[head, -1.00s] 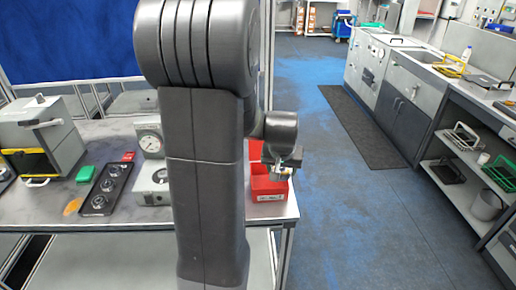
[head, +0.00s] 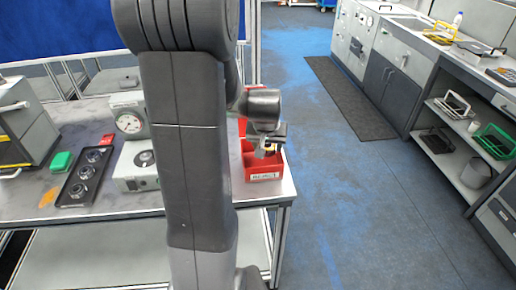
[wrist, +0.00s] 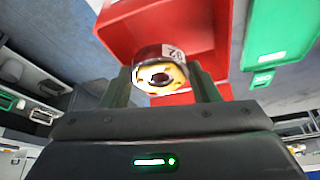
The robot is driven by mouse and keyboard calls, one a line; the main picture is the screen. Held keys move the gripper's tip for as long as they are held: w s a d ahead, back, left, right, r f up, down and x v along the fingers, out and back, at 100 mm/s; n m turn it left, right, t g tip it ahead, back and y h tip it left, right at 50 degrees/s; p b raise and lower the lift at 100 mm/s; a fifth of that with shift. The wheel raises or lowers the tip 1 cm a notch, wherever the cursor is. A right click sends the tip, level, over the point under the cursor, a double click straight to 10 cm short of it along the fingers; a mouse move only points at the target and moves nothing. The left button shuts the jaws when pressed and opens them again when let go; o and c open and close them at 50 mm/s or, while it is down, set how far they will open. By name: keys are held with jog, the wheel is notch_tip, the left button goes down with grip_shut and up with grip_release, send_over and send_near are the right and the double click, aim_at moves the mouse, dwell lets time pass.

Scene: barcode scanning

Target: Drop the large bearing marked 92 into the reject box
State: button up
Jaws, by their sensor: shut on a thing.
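The large bearing (wrist: 160,72), a dark ring with a yellowish face and a white label reading 92, sits between the two fingers of my gripper (wrist: 163,84) in the wrist view. My gripper is shut on it. The red reject box (wrist: 120,32) shows around and beyond the bearing. In the head view the red reject box (head: 263,176) stands at the table's right end with a REJECT label on its front. My gripper (head: 268,146) is over the box there; the bearing is hard to make out.
A green box (wrist: 285,35) lies beside the red one in the wrist view. Open floor lies to the right.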

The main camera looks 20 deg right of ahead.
jog(key=shift+f, duration=0.2)
jog(key=o, duration=1.2)
jog(key=shift+o, duration=0.2)
jog(key=v, duration=1.4)
jog(key=shift+b, duration=0.45)
jog(key=shift+f, duration=0.2)
jog(key=p+x, duration=0.1)
jog(key=x, duration=1.2)
jog(key=shift+w+d+r+p, duration=0.1)
jog(key=shift+w+r+p, duration=0.05)
jog(key=shift+r+p, duration=0.85)
